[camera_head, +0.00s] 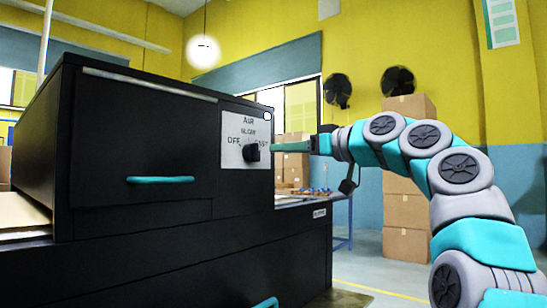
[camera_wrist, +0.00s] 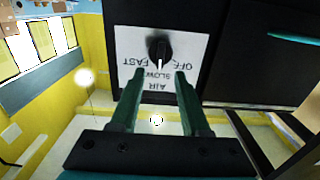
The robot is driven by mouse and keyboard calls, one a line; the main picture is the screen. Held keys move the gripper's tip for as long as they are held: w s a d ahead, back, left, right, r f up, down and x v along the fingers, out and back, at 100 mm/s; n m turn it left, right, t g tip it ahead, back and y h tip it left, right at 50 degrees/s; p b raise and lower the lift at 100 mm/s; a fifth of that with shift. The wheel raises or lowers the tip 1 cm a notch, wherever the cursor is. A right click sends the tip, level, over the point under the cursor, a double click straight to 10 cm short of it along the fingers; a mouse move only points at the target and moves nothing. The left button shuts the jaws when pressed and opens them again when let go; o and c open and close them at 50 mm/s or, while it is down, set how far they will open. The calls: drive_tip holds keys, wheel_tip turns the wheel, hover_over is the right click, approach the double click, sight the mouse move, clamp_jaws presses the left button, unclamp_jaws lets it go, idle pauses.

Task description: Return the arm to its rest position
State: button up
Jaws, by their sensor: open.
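My gripper (camera_head: 271,148) reaches in from the right in the head view, with its green fingers at the black knob (camera_head: 251,152) on the machine's front. In the wrist view my gripper (camera_wrist: 160,73) is open. Its two fingertips are apart, with the knob (camera_wrist: 160,48) just beyond the gap between them. I cannot tell whether a finger touches the knob. The knob sits on a white label plate (camera_head: 232,131) reading AIR, OFF, SLOW and FAST. In the wrist view its white mark points toward SLOW. My arm curves down to the lower right.
The black machine (camera_head: 140,135) fills the left, with a teal handle (camera_head: 160,180) on its front. Stacked cardboard boxes (camera_head: 406,225) stand behind my arm. A table (camera_head: 325,197) with small items is behind the machine. Open floor (camera_head: 365,268) shows at lower middle.

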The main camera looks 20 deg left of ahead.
drive_tip(key=shift+s+d, duration=0.25)
drive_tip(key=shift+d, duration=0.15)
drive_tip(key=s+d+f+m+g+h+p, duration=0.1)
drive_tip(key=s+d+f+m+h, duration=0.25)
drive_tip(key=f, duration=0.75)
drive_tip(key=s+d+f+m+g+h, duration=0.1)
drive_tip(key=s+d+f+m+h, duration=0.25)
drive_tip(key=f, duration=0.65)
drive_tip(key=s+d+f+m+g+h+p, duration=0.1)
drive_tip(key=s+d+f+m+h, duration=0.25)
drive_tip(key=f, duration=0.75)
drive_tip(key=s+d+f+m+g+h, duration=0.1)
drive_tip(key=s+d+f+g+h, duration=0.1)
drive_tip(key=s+d+f, duration=0.4)
drive_tip(key=s+d+f+m+g+h+p, duration=0.1)
drive_tip(key=s+d+f, duration=0.6)
drive_tip(key=s, duration=0.7)
drive_tip(key=s+d+f+m+g+h, duration=0.1)
drive_tip(key=s+d+f+g+h, duration=0.1)
drive_tip(key=s+d+f, duration=0.5)
wheel_tip(320, 180, down, 3)
drive_tip(key=s+h, duration=0.1)
drive_tip(key=s, duration=0.2)
drive_tip(key=shift+d+g, duration=0.2)
drive_tip(key=shift+g, duration=0.2)
